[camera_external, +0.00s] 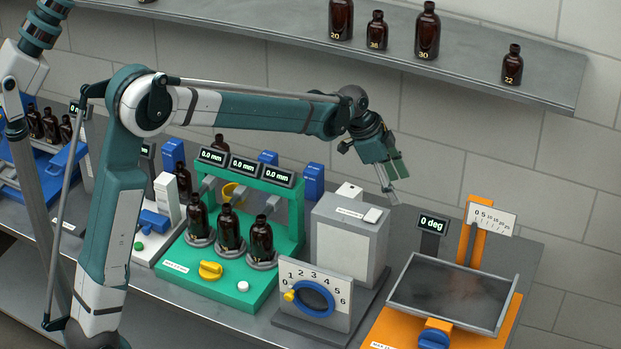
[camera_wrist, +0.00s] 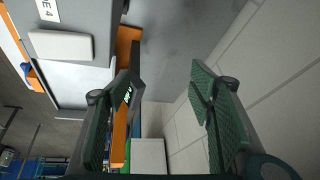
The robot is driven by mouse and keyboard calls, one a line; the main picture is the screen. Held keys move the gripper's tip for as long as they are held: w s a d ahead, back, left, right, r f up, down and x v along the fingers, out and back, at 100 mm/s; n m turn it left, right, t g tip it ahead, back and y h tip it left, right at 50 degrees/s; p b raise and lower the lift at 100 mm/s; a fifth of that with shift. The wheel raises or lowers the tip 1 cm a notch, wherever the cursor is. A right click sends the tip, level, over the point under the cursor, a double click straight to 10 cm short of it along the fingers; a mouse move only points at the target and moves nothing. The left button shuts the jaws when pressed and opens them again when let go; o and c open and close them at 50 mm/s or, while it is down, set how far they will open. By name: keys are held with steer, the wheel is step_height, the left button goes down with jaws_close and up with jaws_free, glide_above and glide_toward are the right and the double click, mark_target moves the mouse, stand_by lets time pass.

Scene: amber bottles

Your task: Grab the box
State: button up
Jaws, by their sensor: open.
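A small white box (camera_external: 349,192) shows behind the grey machine in the external view, its lower part hidden by that machine. A white block (camera_wrist: 147,155) shows low in the wrist view, below the space between the fingers; I cannot tell for certain that it is the same box. My gripper (camera_external: 393,180) hangs above and to the right of the grey machine, pointing down. In the wrist view, my gripper (camera_wrist: 160,82) has its green-padded fingers wide apart with nothing held between them.
The grey machine (camera_external: 335,245) stands beside the green station (camera_external: 225,280) with several bottles. An orange tilting-tray station (camera_external: 400,330) and a display (camera_external: 432,224) stand at right. A shelf (camera_external: 490,75) with bottles is above.

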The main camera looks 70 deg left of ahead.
mark_target(346, 189)
steer(key=s+a+f+m+p, duration=0.1)
steer(key=s+a+f, duration=0.1)
steer(key=a+f, duration=0.2)
steer(key=s+a+f+m+g+h+p, duration=0.1)
steer(key=s+a+f+m, duration=0.1)
steer(key=a+f, duration=0.2)
steer(key=s+a+f+m+g+h+p, duration=0.1)
steer(key=s+a+f+p, duration=0.1)
steer(key=a, duration=0.6)
steer(key=shift+s+a+f+m, duration=0.15)
steer(key=shift+s+f, duration=0.15)
steer(key=shift+f, duration=0.3)
steer(key=shift+s+a+f+m, duration=0.15)
steer(key=shift+s+f, duration=0.15)
steer(key=shift+f, duration=0.25)
steer(key=shift+x, duration=1.3)
steer(key=shift+d+p+x, duration=0.2)
steer(key=shift+p+x, duration=0.2)
steer(key=shift+x, duration=2.25)
